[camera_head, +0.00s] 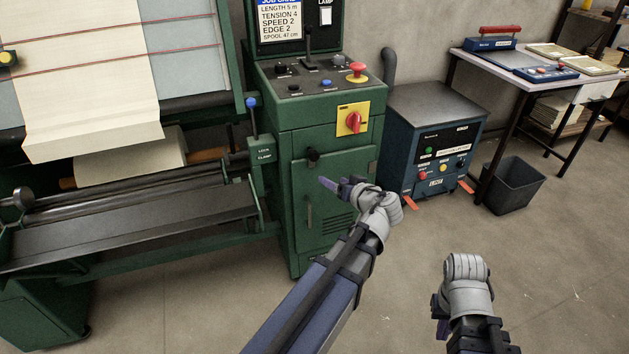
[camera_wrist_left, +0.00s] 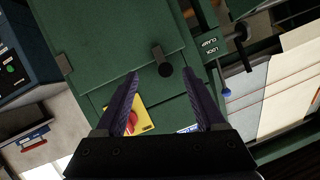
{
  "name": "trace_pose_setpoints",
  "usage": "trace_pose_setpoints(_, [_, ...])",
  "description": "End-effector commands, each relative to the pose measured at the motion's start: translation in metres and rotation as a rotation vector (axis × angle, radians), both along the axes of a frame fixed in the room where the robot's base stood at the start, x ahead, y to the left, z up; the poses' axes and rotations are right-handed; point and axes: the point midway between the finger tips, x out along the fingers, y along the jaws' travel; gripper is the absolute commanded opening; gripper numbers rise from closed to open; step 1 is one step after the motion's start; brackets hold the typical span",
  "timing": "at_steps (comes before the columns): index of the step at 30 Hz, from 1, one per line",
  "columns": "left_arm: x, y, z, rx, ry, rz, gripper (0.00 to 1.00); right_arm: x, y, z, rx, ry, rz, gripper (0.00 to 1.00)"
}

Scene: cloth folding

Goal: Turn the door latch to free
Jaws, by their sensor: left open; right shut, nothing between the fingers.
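My left gripper (camera_head: 340,187) is open in front of the door, below and right of the latch in the head view. In the left wrist view its two fingers (camera_wrist_left: 162,80) stand either side of the latch's line, apparently short of it. My right gripper (camera_head: 441,326) is shut and empty, low at right.
A red rotary switch on a yellow plate (camera_head: 352,119) sits above the door. A lock/clamp lever (camera_head: 252,118) stands left of the door. The green machine with cloth (camera_head: 95,80) fills the left. A blue unit (camera_head: 435,130) and a black bin (camera_head: 514,185) stand right.

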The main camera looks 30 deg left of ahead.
Motion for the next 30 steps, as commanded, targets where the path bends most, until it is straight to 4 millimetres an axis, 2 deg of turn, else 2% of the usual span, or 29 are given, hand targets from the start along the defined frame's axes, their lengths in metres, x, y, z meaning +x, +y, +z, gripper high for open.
trace_pose_setpoints(1, [0.01, 0.014, -0.019, 0.037, -0.069, 0.011, 0.71, 0.0, 0.0, -0.033, -0.001, 0.0, 0.0, 0.0])
trace_pose_setpoints(6, [0.029, 0.042, -0.015, 0.134, -0.254, 0.007, 0.71, 0.0, 0.0, -0.069, -0.002, -0.001, 0.001, 0.0])
trace_pose_setpoints(9, [0.035, 0.05, -0.013, 0.167, -0.317, -0.006, 0.71, 0.0, -0.001, -0.08, -0.003, -0.001, 0.001, 0.0])
trace_pose_setpoints(13, [0.039, 0.055, -0.01, 0.188, -0.359, -0.017, 0.71, 0.0, -0.001, -0.086, -0.003, -0.001, 0.001, 0.0])
trace_pose_setpoints(20, [0.042, 0.058, -0.006, 0.194, -0.371, -0.021, 0.71, 0.0, -0.001, -0.086, -0.003, -0.001, 0.001, 0.0])
trace_pose_setpoints(30, [0.071, 0.097, -0.007, 0.194, -0.369, -0.019, 0.71, 0.0, -0.001, -0.086, -0.003, -0.001, 0.001, 0.0])
